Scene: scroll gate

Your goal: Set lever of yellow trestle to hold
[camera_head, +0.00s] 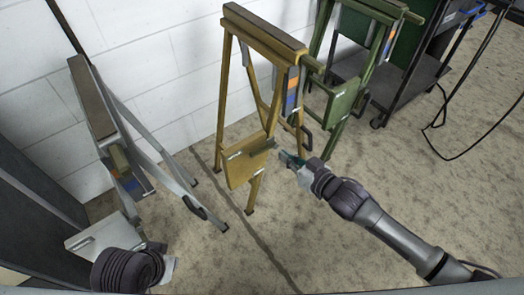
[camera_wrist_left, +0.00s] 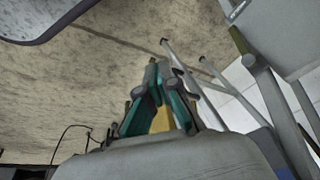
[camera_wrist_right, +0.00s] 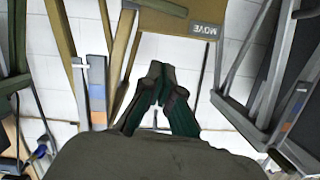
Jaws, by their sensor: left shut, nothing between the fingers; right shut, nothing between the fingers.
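The yellow trestle (camera_head: 232,100) stands upright against the white wall in the middle of the head view. A yellow plate (camera_head: 241,172) low on it carries small white labels and a dark olive bar, seemingly the lever (camera_head: 258,149), near its right upper edge. My right gripper (camera_head: 285,157) is shut and empty, just right of the plate; contact cannot be told. My left gripper (camera_wrist_left: 158,68) is shut and empty, at the lower left of the head view.
A grey trestle (camera_head: 95,105) stands to the left, near my left arm. A green trestle (camera_head: 340,100) stands close on the right. A dark cart (camera_head: 408,80) and a black cable (camera_head: 440,125) are further right. The floor (camera_head: 245,262) in front is clear.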

